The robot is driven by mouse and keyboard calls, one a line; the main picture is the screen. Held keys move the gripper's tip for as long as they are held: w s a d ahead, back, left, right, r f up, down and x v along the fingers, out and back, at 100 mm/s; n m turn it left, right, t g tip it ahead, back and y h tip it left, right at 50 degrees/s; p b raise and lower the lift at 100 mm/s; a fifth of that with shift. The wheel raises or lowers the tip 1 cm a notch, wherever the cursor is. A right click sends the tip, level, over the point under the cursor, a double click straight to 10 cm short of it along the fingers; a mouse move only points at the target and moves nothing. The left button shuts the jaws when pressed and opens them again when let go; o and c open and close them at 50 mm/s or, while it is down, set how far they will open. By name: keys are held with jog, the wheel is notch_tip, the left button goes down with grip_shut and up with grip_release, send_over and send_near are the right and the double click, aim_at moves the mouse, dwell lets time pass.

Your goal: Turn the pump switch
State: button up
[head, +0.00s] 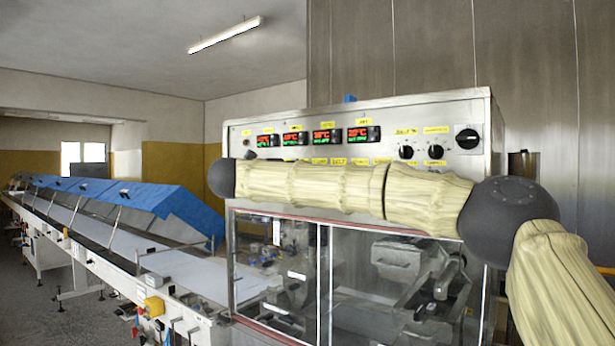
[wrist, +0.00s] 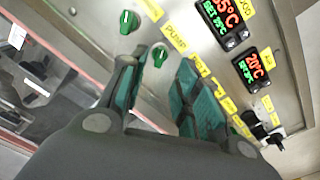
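The pump switch (wrist: 160,56) is a small green rotary knob on the metal panel, beside a yellow label reading PUMP (wrist: 174,37) in the wrist view. My gripper (wrist: 160,60) is open, with one teal-padded finger on either side of the knob in the picture. The knob shows in the gap, at or just beyond the fingertips. I see no clear contact, and the remaining depth is hard to judge. In the head view my arm crosses the lower panel, hiding the pump switch and my gripper.
A second green knob (wrist: 129,21) sits close to the pump switch. Temperature displays (head: 328,136) and black knobs (head: 467,138) are on the control panel (head: 410,107). Glazed doors (head: 275,270) lie below. A long conveyor (head: 110,238) with blue covers runs left.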

jog(key=v, duration=0.5)
jog(key=shift+s+a, duration=0.2)
jog(key=shift+s, duration=0.1)
